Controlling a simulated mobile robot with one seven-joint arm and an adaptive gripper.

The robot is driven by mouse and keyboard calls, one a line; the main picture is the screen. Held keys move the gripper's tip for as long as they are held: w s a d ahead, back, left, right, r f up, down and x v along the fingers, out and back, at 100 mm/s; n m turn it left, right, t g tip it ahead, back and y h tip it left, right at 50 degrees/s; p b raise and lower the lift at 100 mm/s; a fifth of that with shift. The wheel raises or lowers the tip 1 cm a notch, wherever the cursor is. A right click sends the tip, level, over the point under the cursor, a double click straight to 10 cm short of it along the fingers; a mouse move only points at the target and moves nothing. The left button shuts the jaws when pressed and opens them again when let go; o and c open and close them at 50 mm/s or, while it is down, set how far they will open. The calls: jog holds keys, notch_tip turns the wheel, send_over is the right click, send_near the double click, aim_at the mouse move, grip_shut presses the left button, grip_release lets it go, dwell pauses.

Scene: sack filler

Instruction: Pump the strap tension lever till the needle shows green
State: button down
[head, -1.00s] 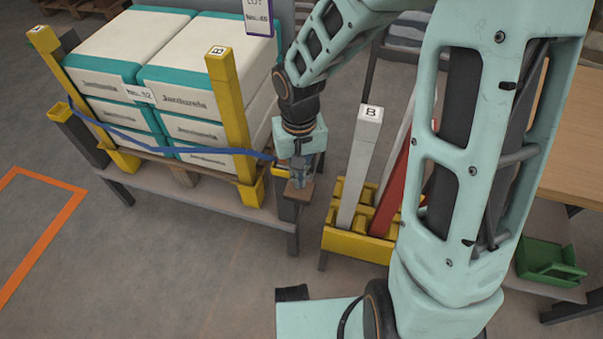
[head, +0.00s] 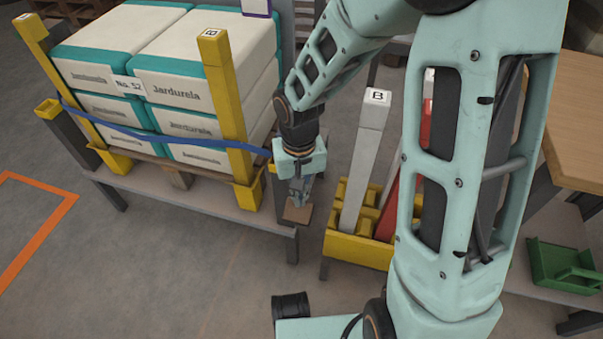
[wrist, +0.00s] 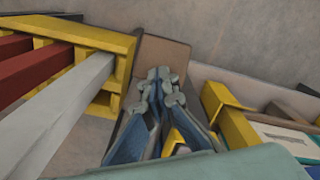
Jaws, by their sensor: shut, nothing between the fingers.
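A blue strap (head: 170,138) runs across the front of the stacked sacks (head: 180,92) to the right-hand yellow post. A flat brown plate (head: 297,211), which looks like the lever's pad, sticks out past the bench's right end. It also shows in the wrist view (wrist: 163,52). My gripper (head: 299,199) points down at this plate with its fingers shut and empty. In the wrist view the fingertips (wrist: 160,76) overlap the plate's near part; I cannot tell whether they touch it. The tension needle and its green zone are not visible in any view.
Yellow posts (head: 226,100) stand at the front of the bench (head: 215,205). A yellow rack (head: 357,249) holding white and red posts is close on the right of my gripper. A green bin (head: 560,268) is at far right. Floor in front is open.

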notch_tip(320, 180, up, 9)
jog(key=p, duration=0.8)
jog(key=shift+r, duration=0.2)
jog(key=shift+f, duration=0.1)
notch_tip(320, 180, down, 9)
jog(key=b, duration=0.7)
jog(key=shift+f+b, duration=0.2)
jog(key=shift+b, duration=0.15)
notch_tip(320, 180, up, 10)
jog(key=p, duration=0.8)
jog(key=shift+f, duration=0.2)
jog(key=shift+f, duration=0.15)
